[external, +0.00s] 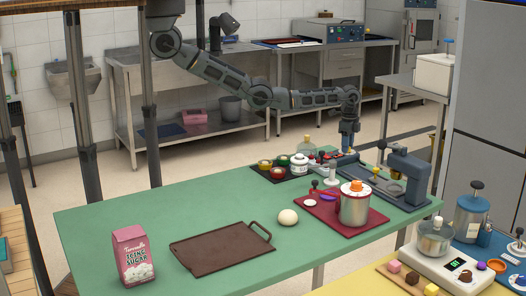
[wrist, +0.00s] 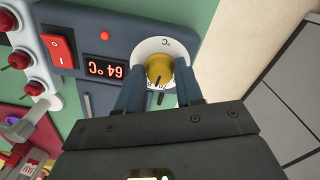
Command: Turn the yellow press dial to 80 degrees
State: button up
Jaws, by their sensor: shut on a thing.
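The yellow press dial (wrist: 159,67) sits on a white round scale plate on the blue-grey control panel (wrist: 105,38). The display (wrist: 105,70) beside it shows 64 °C, upside down in the wrist view. My gripper (wrist: 160,84) has one blue finger on each side of the dial and is shut on it. In the external view my gripper (external: 348,150) points down at the far edge of the green table, at the press (external: 408,178). The dial is hidden there.
A red rocker switch (wrist: 57,51) and a small red light are on the panel. Near the press stand a steel pot (external: 354,207) on a red board and several jars on a dark tray.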

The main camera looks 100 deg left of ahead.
jog(key=shift+m, duration=1.1)
jog(key=o, duration=1)
jog(key=shift+r, duration=0.1)
notch_tip(320, 180, up, 8)
jog(key=shift+f, duration=0.15)
